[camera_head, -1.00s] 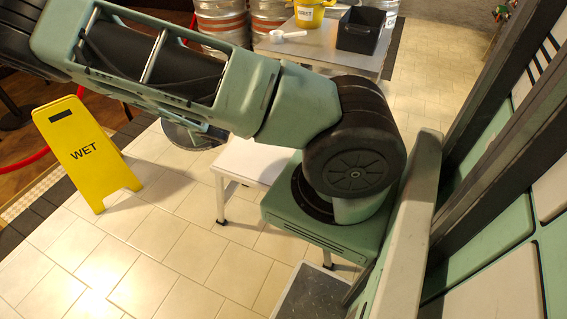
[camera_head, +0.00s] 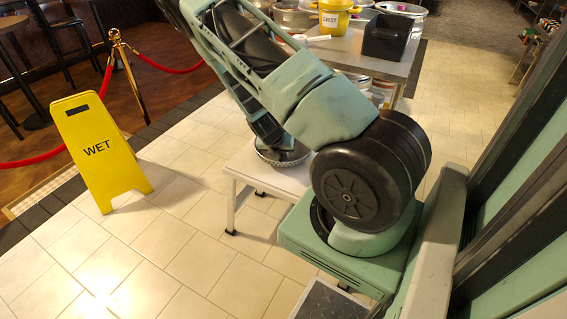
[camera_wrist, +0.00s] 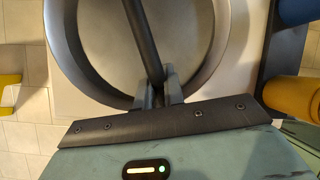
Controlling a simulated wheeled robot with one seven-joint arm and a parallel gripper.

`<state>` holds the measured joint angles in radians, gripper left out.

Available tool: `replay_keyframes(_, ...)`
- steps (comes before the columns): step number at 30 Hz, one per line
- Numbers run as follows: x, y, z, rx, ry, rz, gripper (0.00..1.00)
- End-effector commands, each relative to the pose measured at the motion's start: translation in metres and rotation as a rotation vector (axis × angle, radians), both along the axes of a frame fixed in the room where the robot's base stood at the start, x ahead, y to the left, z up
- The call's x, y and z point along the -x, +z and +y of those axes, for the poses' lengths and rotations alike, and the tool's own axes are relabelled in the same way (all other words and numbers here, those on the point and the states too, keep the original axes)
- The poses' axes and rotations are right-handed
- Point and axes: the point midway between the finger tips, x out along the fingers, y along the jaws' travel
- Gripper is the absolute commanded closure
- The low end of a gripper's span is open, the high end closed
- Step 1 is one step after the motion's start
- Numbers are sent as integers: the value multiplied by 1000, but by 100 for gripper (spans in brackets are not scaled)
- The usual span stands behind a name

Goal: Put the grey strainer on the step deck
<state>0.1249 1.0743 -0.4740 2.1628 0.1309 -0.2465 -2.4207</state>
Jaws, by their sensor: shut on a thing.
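The grey strainer (camera_head: 285,158) is a round, shallow pan with a perforated-looking rim, over the white step deck (camera_head: 246,172) in the head view. In the wrist view the strainer (camera_wrist: 108,48) fills the upper middle, with a dark bar crossing its bowl. My gripper (camera_wrist: 160,92) is shut on that bar. The pale deck (camera_wrist: 236,82) shows around the strainer's rim there. I cannot tell whether the strainer touches the deck. In the head view my arm hides part of the deck and my fingertips.
A yellow WET sign (camera_head: 98,150) stands on the tiles at the left. Behind the deck, a metal table (camera_head: 345,58) holds a black bin (camera_head: 387,37), a yellow bucket (camera_head: 335,18) and a white scoop (camera_head: 312,38). A red rope barrier (camera_head: 175,69) stands at the back left.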

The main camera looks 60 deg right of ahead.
Motion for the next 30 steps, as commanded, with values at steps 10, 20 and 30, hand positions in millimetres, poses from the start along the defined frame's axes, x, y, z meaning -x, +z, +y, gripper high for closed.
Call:
replay_keyframes(10,0,-38,-1,2,-1,-1,100)
replay_keyframes(20,0,-39,0,1,0,-2,82)
replay_keyframes(30,0,-37,0,1,1,-2,68)
